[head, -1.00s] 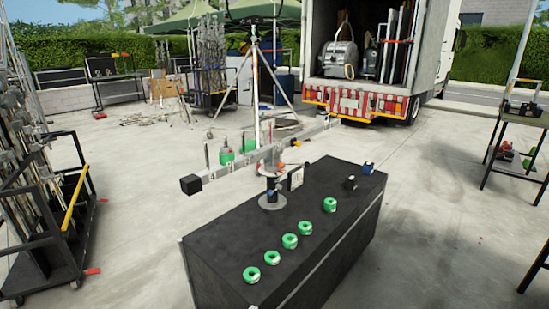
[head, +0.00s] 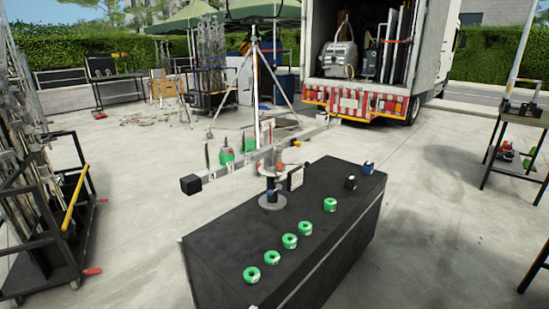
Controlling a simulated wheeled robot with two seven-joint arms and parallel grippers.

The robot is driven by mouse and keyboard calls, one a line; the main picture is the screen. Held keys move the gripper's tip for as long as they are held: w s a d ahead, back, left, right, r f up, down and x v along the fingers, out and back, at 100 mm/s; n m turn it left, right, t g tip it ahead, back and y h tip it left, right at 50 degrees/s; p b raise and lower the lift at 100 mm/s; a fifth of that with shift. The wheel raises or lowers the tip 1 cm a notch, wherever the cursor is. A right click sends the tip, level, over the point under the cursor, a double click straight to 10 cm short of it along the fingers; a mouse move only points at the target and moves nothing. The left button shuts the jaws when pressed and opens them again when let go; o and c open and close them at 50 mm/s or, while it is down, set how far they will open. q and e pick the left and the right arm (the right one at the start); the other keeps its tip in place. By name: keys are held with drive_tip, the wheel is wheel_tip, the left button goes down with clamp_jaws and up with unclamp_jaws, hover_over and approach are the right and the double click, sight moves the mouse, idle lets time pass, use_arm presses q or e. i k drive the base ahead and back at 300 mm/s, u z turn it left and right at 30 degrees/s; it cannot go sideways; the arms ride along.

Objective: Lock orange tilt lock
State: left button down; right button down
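A long grey bar (head: 225,170) with a black block (head: 190,184) at its near-left end sits tilted across a small head on a black stand with a round base (head: 272,202). The stand is on the black case (head: 225,246). A small orange part (head: 297,143) shows on the bar, right of the head. A faint reddish-orange spot (head: 280,166) shows at the head under the bar. I cannot tell which is the tilt lock, or whether it is locked. Neither of my grippers is in view.
Several green tape rolls (head: 290,241) lie along the case top, with small dark items (head: 350,183) at its far right. A metal cart (head: 60,215) stands left, a table (head: 522,120) right, and an open truck (head: 370,60) behind.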

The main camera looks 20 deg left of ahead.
sight(279, 150)
drive_tip(key=u, duration=0.6)
drive_tip(key=i, duration=0.65)
drive_tip(key=u, duration=1.3)
